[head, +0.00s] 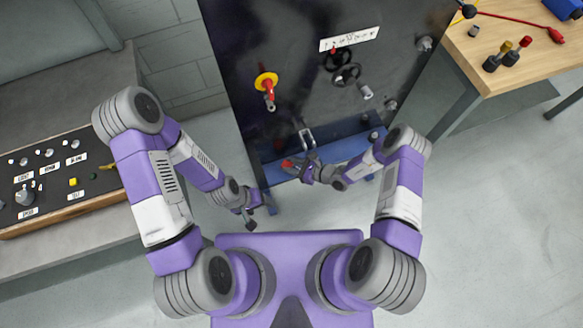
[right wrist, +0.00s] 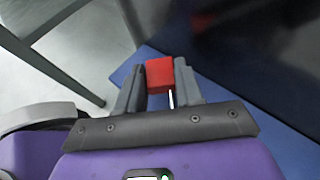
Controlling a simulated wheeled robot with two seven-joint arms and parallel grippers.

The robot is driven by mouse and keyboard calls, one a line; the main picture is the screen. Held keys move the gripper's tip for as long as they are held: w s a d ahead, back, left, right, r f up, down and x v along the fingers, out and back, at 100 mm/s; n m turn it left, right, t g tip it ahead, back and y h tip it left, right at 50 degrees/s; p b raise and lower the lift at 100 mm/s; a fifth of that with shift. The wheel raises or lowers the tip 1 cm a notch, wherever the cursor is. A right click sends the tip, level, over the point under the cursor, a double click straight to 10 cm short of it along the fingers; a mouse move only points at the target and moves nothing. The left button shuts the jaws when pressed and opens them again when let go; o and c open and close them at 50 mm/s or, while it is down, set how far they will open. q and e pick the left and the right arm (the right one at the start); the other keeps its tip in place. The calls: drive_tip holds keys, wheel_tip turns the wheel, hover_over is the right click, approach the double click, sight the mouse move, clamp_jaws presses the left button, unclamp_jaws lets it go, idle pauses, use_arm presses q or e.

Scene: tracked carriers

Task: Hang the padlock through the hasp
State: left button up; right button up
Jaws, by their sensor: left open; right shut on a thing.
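The padlock shows as a small red block (right wrist: 159,75) between the two grey fingers of my right gripper (right wrist: 158,92). A thin pale strip shows just below it; I cannot tell if this is its shackle. In the head view the red padlock (head: 287,164) is at the tip of my right gripper (head: 293,167), in front of the panel's lower part. A small grey metal piece (head: 269,102) hangs under a red handle on a yellow disc; it may be the hasp, but it is too small to tell. The padlock is apart from it. My left gripper (head: 262,217) is open and empty, low beside the panel.
A dark panel (head: 290,60) stands ahead, with black handwheels (head: 346,74) and a grey U-shaped bracket (head: 306,138) near my right gripper. A blue ledge (head: 340,133) runs along its foot. A control desk (head: 75,205) is at left, a wooden bench (head: 515,60) at right.

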wheel_tip(320, 180, down, 2)
drive_tip(key=shift+f+b, duration=0.1)
drive_tip(key=shift+b, duration=0.25)
drive_tip(key=shift+w+a+f, duration=0.1)
drive_tip(key=shift+w, duration=0.1)
use_arm(q)
drive_tip(key=shift+f, duration=0.75)
use_arm(e)
drive_tip(key=o, duration=1)
use_arm(q)
drive_tip(key=shift+f, duration=0.15)
use_arm(e)
drive_tip(key=shift+o, duration=0.2)
